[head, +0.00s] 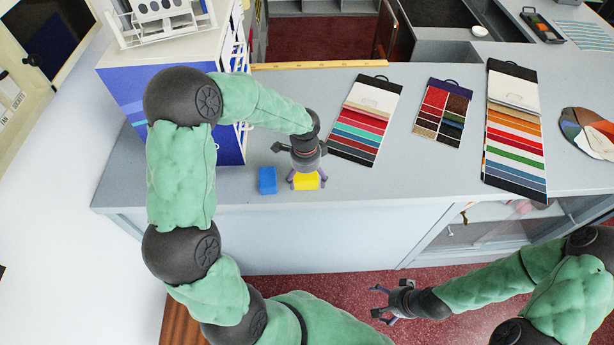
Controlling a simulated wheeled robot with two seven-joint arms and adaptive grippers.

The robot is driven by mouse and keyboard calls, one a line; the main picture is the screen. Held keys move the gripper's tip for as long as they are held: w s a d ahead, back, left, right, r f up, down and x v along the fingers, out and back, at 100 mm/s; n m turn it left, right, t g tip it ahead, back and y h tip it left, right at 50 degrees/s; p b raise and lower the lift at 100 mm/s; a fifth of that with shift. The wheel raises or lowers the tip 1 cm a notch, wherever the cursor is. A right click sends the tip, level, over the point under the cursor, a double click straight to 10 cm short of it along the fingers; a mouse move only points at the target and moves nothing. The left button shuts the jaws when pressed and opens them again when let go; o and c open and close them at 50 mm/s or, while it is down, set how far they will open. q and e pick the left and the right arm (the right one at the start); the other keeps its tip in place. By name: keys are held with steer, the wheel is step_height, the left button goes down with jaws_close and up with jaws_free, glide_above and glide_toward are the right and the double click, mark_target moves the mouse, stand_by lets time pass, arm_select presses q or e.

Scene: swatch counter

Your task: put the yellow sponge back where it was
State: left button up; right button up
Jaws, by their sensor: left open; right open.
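The yellow sponge (306,182) lies on the grey counter near its front edge. My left gripper (307,178) is directly over it, pointing down, with its open fingers at either side of the sponge. I cannot tell whether the fingers touch it. The gripper hides part of the sponge's far side. A blue block (267,180), sponge-like in size, lies just left of the yellow sponge with a small gap. My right gripper (379,302) is open and empty, low in front of the counter, over the red floor.
Swatch boards (366,120) (442,112) (514,130) lie on the counter to the right. A blue and white cabinet (226,140) stands at the left, behind my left arm. A wooden ruler (320,65) lies along the back edge. The grey counter (400,180) is clear right of the sponge.

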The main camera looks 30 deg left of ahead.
mark_target(306, 178)
arm_select(q)
step_height(306, 178, up, 12)
steer(key=p, duration=0.1)
steer(key=shift+a, duration=0.2)
steer(key=shift+s+r, duration=0.1)
